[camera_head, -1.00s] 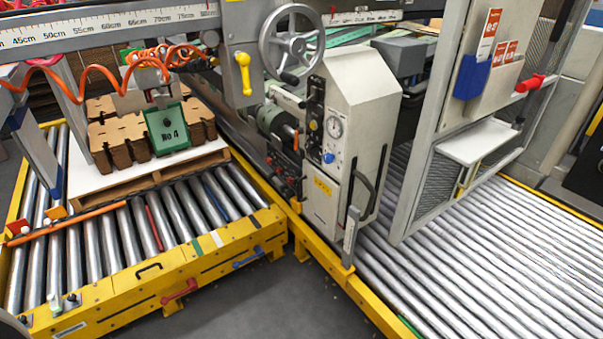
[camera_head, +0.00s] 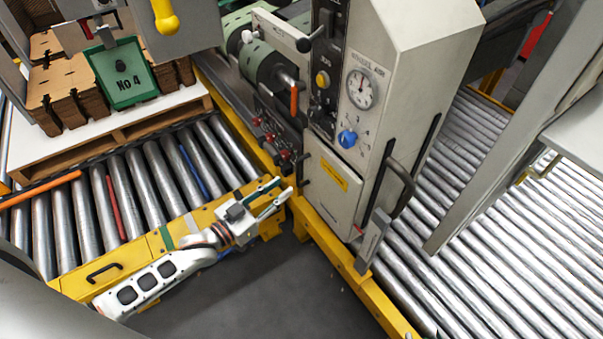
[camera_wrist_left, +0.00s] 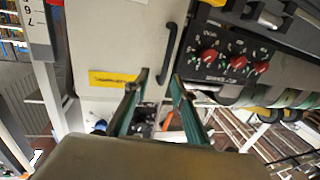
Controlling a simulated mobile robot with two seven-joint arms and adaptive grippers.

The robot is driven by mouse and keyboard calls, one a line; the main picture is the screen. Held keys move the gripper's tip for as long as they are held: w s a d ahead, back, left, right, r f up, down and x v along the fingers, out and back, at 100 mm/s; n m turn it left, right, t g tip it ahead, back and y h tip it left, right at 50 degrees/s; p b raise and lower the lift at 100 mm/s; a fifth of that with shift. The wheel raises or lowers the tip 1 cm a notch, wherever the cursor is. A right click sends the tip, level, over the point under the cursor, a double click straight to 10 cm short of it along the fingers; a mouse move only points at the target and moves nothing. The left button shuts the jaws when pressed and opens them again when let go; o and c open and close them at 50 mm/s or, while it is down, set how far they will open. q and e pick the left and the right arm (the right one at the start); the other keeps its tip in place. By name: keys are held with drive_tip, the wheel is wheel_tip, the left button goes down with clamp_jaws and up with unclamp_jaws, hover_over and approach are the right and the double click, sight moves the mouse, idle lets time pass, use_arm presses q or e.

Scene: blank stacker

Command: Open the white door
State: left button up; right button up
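The white door (camera_head: 328,185) is a small off-white panel with a yellow label, low on the front of the grey machine cabinet. It looks closed. A black bar handle (camera_head: 303,168) runs along its left edge. In the left wrist view the door (camera_wrist_left: 110,45) fills the upper left, with the handle (camera_wrist_left: 168,52) upright beyond the fingertips. My left gripper (camera_head: 281,190) is open and empty, just left of the door. In the left wrist view its fingers (camera_wrist_left: 159,78) are apart, with the handle apparently not between them. My right gripper is not in view.
A row of red knobs (camera_head: 270,135) sits left of the door. A curved handle (camera_head: 402,185) and a grey plate (camera_head: 373,238) are at the cabinet's right. A yellow rail (camera_head: 350,268) runs below. Roller conveyors flank dark open floor (camera_head: 270,290).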

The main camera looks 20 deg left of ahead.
sight(298, 184)
use_arm(q)
drive_tip(key=shift+w+a+r+b+x, duration=0.1)
drive_tip(key=shift+a+b+x, duration=0.1)
drive_tip(key=shift+x, duration=1.3)
drive_tip(key=shift+w+a+r+b+x, duration=0.15)
drive_tip(key=shift+b+x, duration=0.1)
drive_tip(key=shift+x, duration=1.3)
drive_tip(key=shift+a+b+x, duration=0.15)
drive_tip(key=shift+b+x, duration=0.05)
drive_tip(key=shift+x, duration=1.3)
clamp_jaws()
